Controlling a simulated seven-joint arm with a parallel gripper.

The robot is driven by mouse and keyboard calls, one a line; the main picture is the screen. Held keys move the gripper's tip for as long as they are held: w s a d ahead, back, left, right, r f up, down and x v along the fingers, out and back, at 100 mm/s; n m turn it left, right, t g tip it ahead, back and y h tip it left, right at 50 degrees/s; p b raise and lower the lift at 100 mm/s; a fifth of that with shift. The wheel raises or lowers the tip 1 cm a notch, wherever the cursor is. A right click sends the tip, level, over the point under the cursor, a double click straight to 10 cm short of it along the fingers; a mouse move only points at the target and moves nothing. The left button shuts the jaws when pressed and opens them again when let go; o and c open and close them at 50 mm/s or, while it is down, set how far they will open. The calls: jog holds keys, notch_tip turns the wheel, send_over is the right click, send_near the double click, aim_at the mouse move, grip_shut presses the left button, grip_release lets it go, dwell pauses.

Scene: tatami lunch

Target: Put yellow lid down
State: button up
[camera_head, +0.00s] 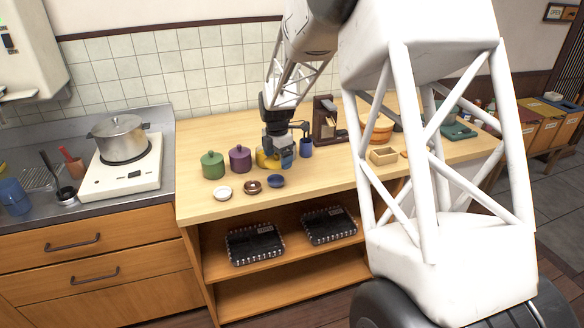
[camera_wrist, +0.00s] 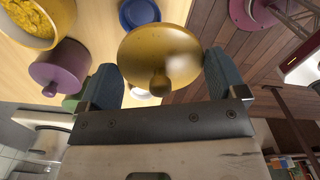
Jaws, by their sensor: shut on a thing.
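The round yellow lid (camera_wrist: 158,48) with its knob facing the camera sits between the two fingers of my gripper (camera_wrist: 160,72) in the wrist view. The fingers are shut on its opposite rim sides. The open yellow pot (camera_wrist: 62,14), with yellow contents, is at the upper left there. In the head view my gripper (camera_head: 277,152) is over the counter beside the yellow pot (camera_head: 264,161); the lid is hard to separate from the pot and gripper there. The lid's height above the counter is unclear.
A purple pot (camera_head: 240,158) and green pot (camera_head: 212,165) stand left of the yellow one. White (camera_head: 222,194), brown (camera_head: 252,187) and blue (camera_head: 276,181) dishes lie near the front edge. A coffee grinder (camera_head: 326,120) stands behind right. Bare counter (camera_head: 325,170) shows at front right.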

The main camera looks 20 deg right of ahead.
jog(key=s+d+f, duration=0.2)
jog(key=s+d, duration=0.2)
jog(key=s, duration=0.2)
jog(key=s+d+f, duration=0.3)
jog(key=s+d, duration=0.1)
jog(key=s, duration=0.2)
jog(key=shift+d+f+m, duration=0.15)
jog(key=shift+f+m, duration=0.15)
jog(key=shift+m, duration=0.1)
send_over(306, 177)
jog(key=shift+f, duration=0.75)
jog(key=shift+f, duration=0.1)
jog(key=shift+f, duration=1.65)
jog(key=shift+f, duration=0.15)
jog(key=o, duration=0.6)
jog(key=shift+o, duration=0.2)
